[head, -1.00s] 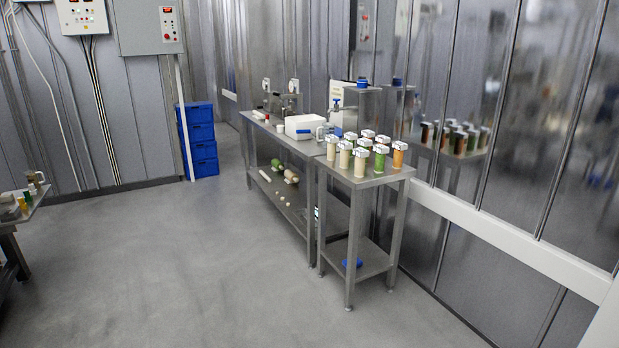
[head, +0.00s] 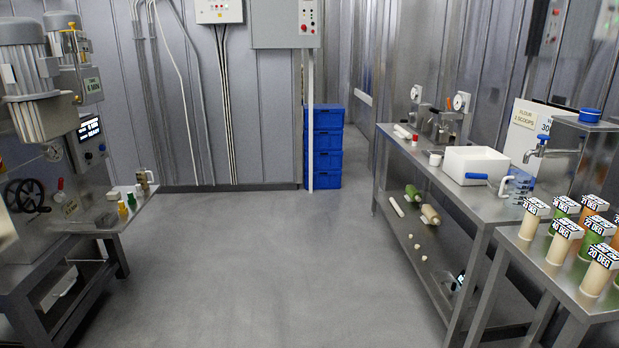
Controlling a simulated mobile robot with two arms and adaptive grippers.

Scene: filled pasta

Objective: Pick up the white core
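No gripper of mine shows in the head view. I cannot tell for certain which thing is the white core. On the lower shelf of the steel bench lie a slim white rod (head: 397,206), a green roll (head: 412,193), a beige roll (head: 430,214) and a few small pale pieces (head: 417,246). On the bench top, a white cylinder with a red end (head: 402,131) lies near the far end.
The bench top (head: 425,161) also holds a white bin (head: 475,164) and a clear jug (head: 517,185). Labelled jars (head: 564,240) crowd the side table at right. A machine (head: 40,120) stands at left. Blue crates (head: 325,147) are stacked behind. The middle floor is clear.

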